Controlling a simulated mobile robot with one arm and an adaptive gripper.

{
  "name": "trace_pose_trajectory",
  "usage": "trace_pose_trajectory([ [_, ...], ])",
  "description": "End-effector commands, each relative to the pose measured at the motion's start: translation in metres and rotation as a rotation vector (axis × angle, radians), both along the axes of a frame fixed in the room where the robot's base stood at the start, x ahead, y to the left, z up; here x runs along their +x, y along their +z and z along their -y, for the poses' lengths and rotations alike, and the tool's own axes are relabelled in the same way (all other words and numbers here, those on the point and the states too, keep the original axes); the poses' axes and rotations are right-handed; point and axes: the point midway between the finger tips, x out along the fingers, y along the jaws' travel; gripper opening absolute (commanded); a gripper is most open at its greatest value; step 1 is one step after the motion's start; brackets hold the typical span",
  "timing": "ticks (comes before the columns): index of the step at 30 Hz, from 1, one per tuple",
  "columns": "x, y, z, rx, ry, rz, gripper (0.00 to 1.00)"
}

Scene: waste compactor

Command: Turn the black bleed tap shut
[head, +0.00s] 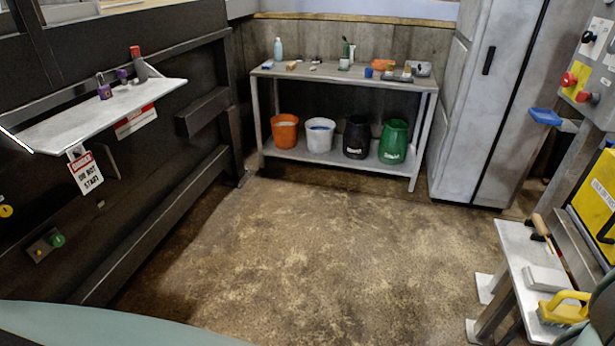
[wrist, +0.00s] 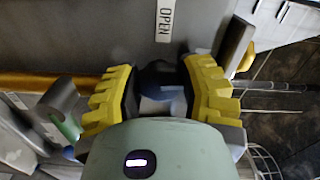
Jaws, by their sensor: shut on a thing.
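My gripper (wrist: 160,88) shows in the wrist view, with its yellow ribbed fingers left and right of a dark, rounded thing. That dark thing, which I take for the black bleed tap (wrist: 158,72), is held between the fingers. Its lower part is hidden by the gripper body, and its exact turn angle cannot be told. A white label reading OPEN (wrist: 165,20) is on the grey surface just above the tap. Neither the tap nor my gripper can be made out in the head view.
In the head view, a workbench (head: 335,80) with buckets stands at the back; the floor (head: 320,240) in the middle is clear.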

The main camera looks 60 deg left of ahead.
Motion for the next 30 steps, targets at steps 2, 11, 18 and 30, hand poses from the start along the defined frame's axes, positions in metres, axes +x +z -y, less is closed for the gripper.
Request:
trace_pose_trajectory([
  [2,-0.0001,-0.0028,-0.0003,0.032,0.000,0.031,0.05],
  [11,0.0001,-0.0012,-0.0004,0.085,0.001,0.096,0.05],
  [18,0.0003,-0.0007,-0.0005,0.093,0.001,0.103,0.05],
  [30,0.0002,-0.0006,-0.0006,0.091,0.002,0.103,0.60],
])
